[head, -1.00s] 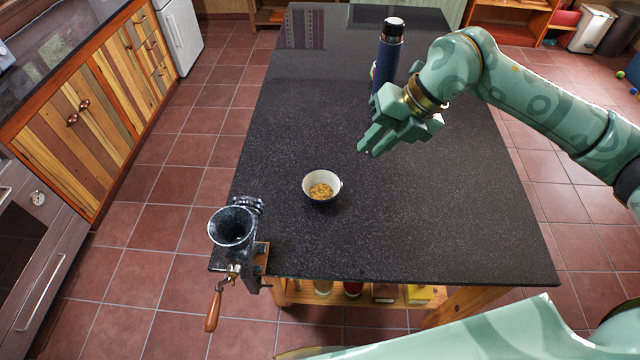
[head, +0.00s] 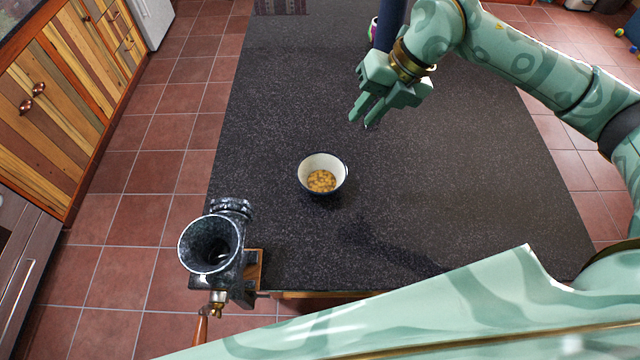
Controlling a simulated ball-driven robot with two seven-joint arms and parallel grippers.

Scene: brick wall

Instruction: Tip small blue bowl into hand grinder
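The small blue bowl (head: 322,176), white inside, stands upright on the dark countertop and holds yellow-brown pieces. The hand grinder (head: 213,245) is clamped at the counter's near left corner, its dark speckled funnel open upward and its wooden handle hanging below. My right gripper (head: 359,122) is above the counter, up and to the right of the bowl, apart from it. Its fingers are spread a little, with nothing between them. My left gripper is not in view.
A dark blue bottle (head: 390,24) stands behind my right gripper, partly hidden and cut off by the top edge. The dark countertop (head: 270,110) is clear around the bowl. Wooden cabinets (head: 60,100) stand at the left across a tiled floor.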

